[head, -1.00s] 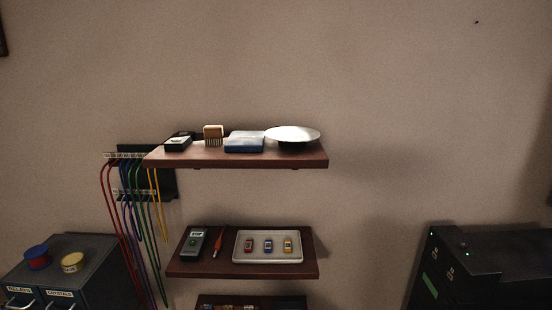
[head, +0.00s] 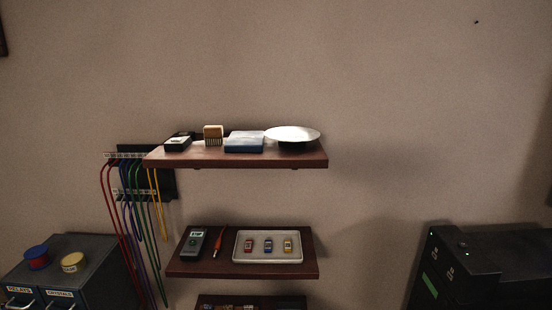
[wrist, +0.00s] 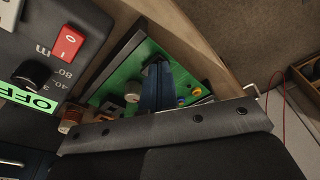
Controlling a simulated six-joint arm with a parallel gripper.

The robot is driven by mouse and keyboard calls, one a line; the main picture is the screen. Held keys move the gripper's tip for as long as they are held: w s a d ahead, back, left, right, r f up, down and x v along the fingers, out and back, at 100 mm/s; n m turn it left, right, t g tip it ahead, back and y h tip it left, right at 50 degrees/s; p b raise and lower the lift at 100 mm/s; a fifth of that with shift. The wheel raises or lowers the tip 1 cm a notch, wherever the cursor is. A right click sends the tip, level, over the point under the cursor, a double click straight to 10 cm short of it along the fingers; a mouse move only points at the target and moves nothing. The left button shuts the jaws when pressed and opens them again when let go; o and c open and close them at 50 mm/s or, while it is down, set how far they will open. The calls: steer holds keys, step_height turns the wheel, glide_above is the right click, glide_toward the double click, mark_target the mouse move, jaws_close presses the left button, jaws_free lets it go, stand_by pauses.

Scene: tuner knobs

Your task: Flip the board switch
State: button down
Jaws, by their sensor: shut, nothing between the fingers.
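In the wrist view a green circuit board (wrist: 118,82) sits in a recess, with a pale round knob (wrist: 132,91), small yellow and purple parts and dark parts on it. My gripper (wrist: 157,70) is shut and empty, its dark blue fingers reaching over the board and covering part of it. I cannot tell whether the fingertips touch the board. No switch on the board shows clearly; one may be hidden behind the fingers. A red rocker switch (wrist: 68,43) is on the dark panel to the left, apart from the fingers. The head view does not show my gripper.
The dark panel also bears a black knob (wrist: 32,74) and a green OFF label (wrist: 30,97). A wooden edge (wrist: 180,40) runs along the board's upper right. In the head view shelves (head: 305,160) hold small items, cables (head: 112,200) hang left, and a dark case (head: 480,260) stands right.

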steer(key=shift+r, duration=0.1)
step_height(320, 180, up, 7)
stand_by(0.7)
step_height(320, 180, down, 7)
steer(key=shift+f, duration=0.15)
stand_by(0.6)
